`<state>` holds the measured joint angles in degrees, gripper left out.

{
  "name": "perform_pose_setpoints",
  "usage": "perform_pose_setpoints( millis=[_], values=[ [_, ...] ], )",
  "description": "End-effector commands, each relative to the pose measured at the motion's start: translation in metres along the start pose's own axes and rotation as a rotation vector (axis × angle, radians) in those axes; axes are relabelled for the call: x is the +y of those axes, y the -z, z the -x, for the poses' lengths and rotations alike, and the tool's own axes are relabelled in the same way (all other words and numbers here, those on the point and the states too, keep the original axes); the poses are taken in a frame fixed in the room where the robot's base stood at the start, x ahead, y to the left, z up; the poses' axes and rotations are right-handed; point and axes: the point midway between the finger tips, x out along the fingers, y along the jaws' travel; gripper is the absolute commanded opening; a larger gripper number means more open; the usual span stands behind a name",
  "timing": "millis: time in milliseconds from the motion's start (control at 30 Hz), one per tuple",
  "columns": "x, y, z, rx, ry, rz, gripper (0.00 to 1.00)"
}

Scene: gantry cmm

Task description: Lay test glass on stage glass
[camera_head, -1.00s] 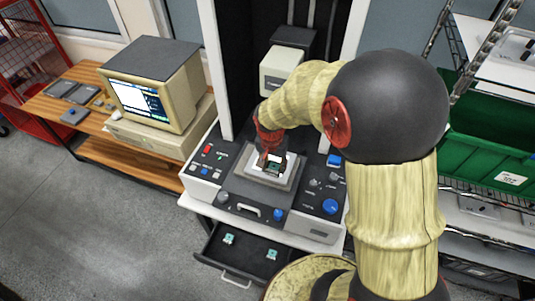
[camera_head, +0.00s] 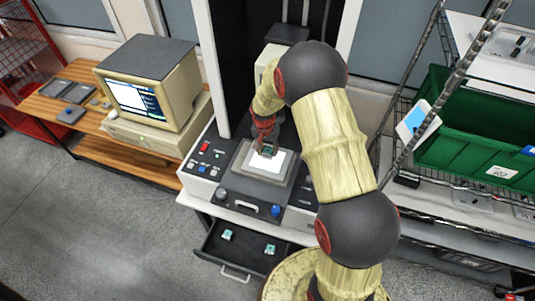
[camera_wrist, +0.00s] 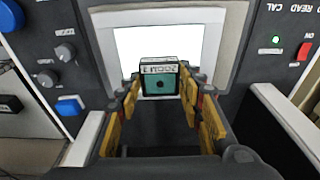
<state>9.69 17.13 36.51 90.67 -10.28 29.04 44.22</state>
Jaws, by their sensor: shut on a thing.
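The test glass, a small teal-faced block with a dark rim and a printed label, shows in the wrist view (camera_wrist: 160,82) between the fingertips of my gripper (camera_wrist: 159,92). My gripper is shut on it. The stage glass, a bright white lit square (camera_wrist: 130,45), lies behind the block in the wrist view. In the head view the stage glass (camera_head: 279,163) sits in a grey frame on the machine, and my gripper (camera_head: 268,147) is over its upper part. I cannot tell whether the block touches the glass.
The machine's panel (camera_head: 206,160) has knobs and buttons on both sides of the stage. An open drawer (camera_head: 248,247) below holds two small teal pieces. A monitor (camera_head: 150,85) stands left; a wire rack with a green bin (camera_head: 470,130) stands right.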

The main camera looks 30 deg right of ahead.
Motion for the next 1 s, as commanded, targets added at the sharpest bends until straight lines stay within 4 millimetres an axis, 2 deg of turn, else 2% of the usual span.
perform_pose_setpoints(
  millis=[233, 633, 667, 1000],
  values=[
    [-0.001, -0.003, -0.03, -0.003, -0.002, 0.0, 0.1],
    [-0.001, -0.003, -0.037, 0.0, 0.0, 0.0, 0.1],
    [-0.001, -0.004, -0.038, -0.001, 0.0, 0.0, 0.38],
    [-0.001, -0.003, -0.036, -0.001, 0.0, 0.0, 0.55]
  ],
)
